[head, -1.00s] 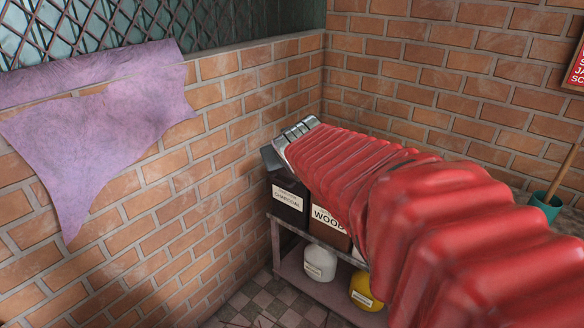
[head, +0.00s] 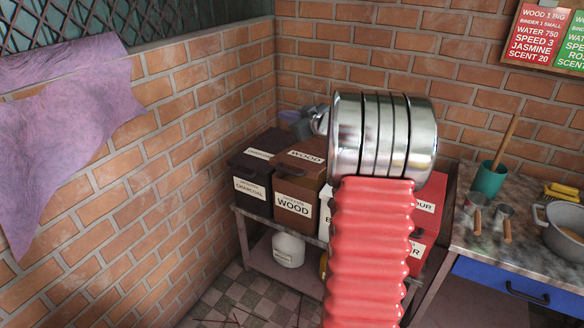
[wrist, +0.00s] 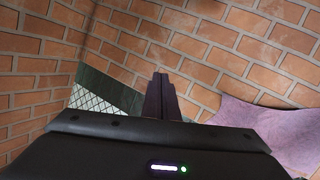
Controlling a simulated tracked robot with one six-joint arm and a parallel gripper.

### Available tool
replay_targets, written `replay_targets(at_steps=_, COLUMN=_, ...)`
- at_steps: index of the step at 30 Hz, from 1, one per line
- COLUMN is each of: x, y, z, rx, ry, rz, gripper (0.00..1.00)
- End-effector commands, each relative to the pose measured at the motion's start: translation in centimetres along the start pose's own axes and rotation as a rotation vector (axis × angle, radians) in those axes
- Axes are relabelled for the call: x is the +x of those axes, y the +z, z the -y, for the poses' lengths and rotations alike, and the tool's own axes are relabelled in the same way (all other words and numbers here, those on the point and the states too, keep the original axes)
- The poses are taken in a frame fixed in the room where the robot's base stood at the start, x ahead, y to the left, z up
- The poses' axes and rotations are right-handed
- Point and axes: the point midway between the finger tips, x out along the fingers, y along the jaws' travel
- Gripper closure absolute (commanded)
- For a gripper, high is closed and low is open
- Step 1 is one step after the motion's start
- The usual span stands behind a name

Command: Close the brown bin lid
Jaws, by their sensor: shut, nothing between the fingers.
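The brown bin (head: 296,200), labelled WOOD, stands on a low shelf in the head view. Its brown lid (head: 290,170), with a WOOD label on top, appears to lie down on the bin. No open gap shows at its front, but my arm covers part of its right side. In the head view my gripper is mostly hidden behind my wrist's metal rings, beyond and right of the lid. In the wrist view my gripper (wrist: 160,78) is shut and empty, pointing towards brick wall; the bin is not in that view.
A dark charcoal bin (head: 252,183) stands left of the brown bin. A red bin (head: 430,208) is to the right, partly behind my arm. A white container (head: 288,250) is on the lower shelf. A worktop (head: 478,238) with a teal pot (head: 489,180) stands at right.

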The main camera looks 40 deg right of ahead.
Motion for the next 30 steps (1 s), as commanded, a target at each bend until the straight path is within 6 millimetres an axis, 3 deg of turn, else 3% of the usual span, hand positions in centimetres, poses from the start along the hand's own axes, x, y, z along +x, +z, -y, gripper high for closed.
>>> replay_targets(at_steps=1, x=-0.1, y=1.8, z=-0.8, rx=0.012, ry=-0.029, rz=-0.001, gripper=1.0)
replay_targets(at_steps=9, x=-2.6, y=10.4, z=-2.3, rx=0.094, ry=-0.235, rz=-0.015, gripper=1.0)
replay_targets(at_steps=15, x=-5.3, y=15.4, z=-2.4, rx=0.165, ry=-0.361, rz=-0.012, gripper=1.0)
replay_targets(at_steps=20, x=-6.3, y=16.8, z=-2.3, rx=0.187, ry=-0.402, rz=-0.011, gripper=1.0)
replay_targets(at_steps=30, x=-6.2, y=16.8, z=-2.2, rx=0.188, ry=-0.404, rz=-0.011, gripper=1.0)
